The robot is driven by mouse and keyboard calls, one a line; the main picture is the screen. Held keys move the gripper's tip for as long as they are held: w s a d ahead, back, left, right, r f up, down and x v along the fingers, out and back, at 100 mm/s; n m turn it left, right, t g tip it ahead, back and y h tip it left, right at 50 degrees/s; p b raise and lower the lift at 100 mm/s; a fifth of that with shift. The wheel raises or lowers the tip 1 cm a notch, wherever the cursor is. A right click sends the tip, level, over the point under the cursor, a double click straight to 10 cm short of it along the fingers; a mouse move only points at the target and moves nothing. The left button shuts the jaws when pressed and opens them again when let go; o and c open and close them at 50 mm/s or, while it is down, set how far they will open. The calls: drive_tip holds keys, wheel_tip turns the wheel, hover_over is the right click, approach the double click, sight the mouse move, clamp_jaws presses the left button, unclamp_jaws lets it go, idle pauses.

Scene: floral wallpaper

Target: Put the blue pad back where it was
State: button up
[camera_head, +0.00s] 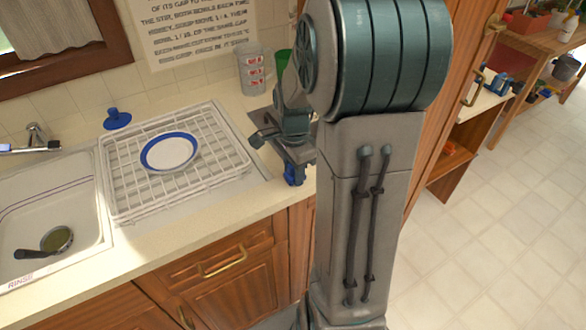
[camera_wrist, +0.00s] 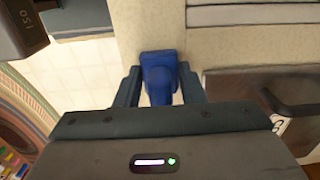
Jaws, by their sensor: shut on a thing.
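My gripper (camera_wrist: 160,84) is shut on a blue pad (camera_wrist: 158,66), which shows between the two fingers in the wrist view. In the head view the blue pad (camera_head: 294,174) hangs below my gripper near the counter's right front edge, partly hidden by the gripper and arm. I cannot tell whether it touches the counter. A second blue item (camera_head: 117,119), round with a knob on top, rests on the counter behind the dish rack.
The dish rack (camera_head: 118,203) holds a blue-rimmed plate (camera_head: 170,151). The sink (camera_head: 75,235) with a pan (camera_head: 50,243) is at left. Open floor (camera_head: 510,210) lies at right.

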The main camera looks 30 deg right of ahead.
drive_tip(key=shift+f, duration=0.2)
drive_tip(key=o, duration=1)
drive_tip(key=shift+r, duration=0.1)
